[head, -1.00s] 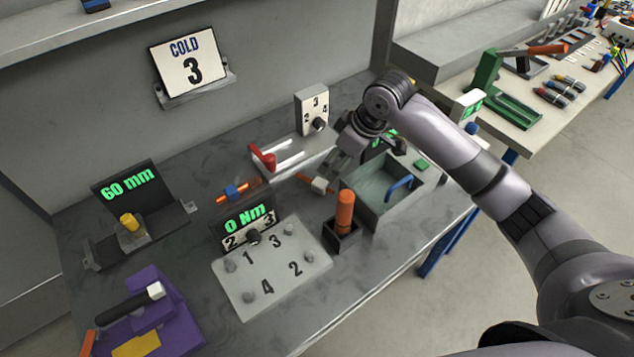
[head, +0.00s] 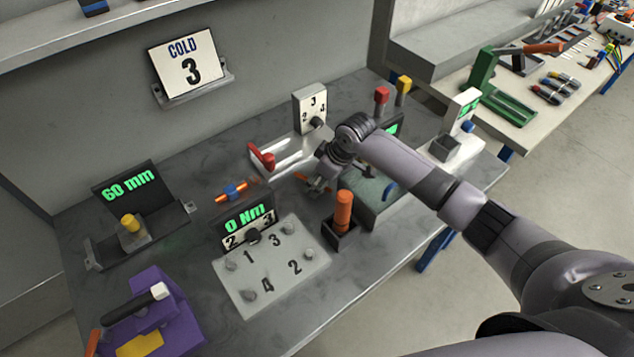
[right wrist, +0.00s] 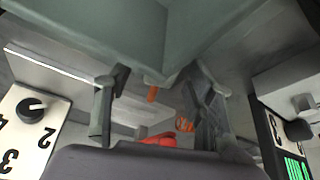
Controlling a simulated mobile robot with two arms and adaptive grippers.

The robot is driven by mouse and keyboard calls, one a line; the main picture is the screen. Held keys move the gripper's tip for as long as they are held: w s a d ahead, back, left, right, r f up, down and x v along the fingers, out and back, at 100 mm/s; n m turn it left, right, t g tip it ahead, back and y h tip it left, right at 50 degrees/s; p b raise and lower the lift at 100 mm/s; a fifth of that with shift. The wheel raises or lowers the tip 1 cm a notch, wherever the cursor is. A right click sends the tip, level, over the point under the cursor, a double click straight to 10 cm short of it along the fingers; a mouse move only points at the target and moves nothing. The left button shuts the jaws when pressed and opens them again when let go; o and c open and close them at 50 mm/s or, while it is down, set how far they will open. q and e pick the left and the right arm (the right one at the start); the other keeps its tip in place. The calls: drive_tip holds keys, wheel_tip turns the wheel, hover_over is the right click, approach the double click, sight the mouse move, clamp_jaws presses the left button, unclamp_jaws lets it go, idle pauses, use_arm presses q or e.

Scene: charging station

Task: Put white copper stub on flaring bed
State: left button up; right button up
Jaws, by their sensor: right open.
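The white copper stub shows as a short orange piece (head: 301,177) on the bench in the head view, beside my right gripper (head: 318,185). Its white part is hidden at the fingers. My right gripper is open and low over the bench, with its fingers around or beside the stub; I cannot tell which. In the right wrist view an orange end (right wrist: 152,94) shows between the spread fingers (right wrist: 155,105). I cannot tell for certain which fixture is the flaring bed; a grey fixture with white rails and a red handle (head: 264,157) stands behind the gripper. My left gripper is not in view.
A green-lined bin (head: 374,205) lies under my right forearm. An orange handle in a dark holder (head: 343,210) stands in front. A blue-banded copper stub (head: 232,192), numbered plate (head: 270,265), 60 mm gauge (head: 128,185) and purple tool (head: 150,310) stand to the left.

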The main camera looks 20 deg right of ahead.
clamp_jaws()
idle(0.6)
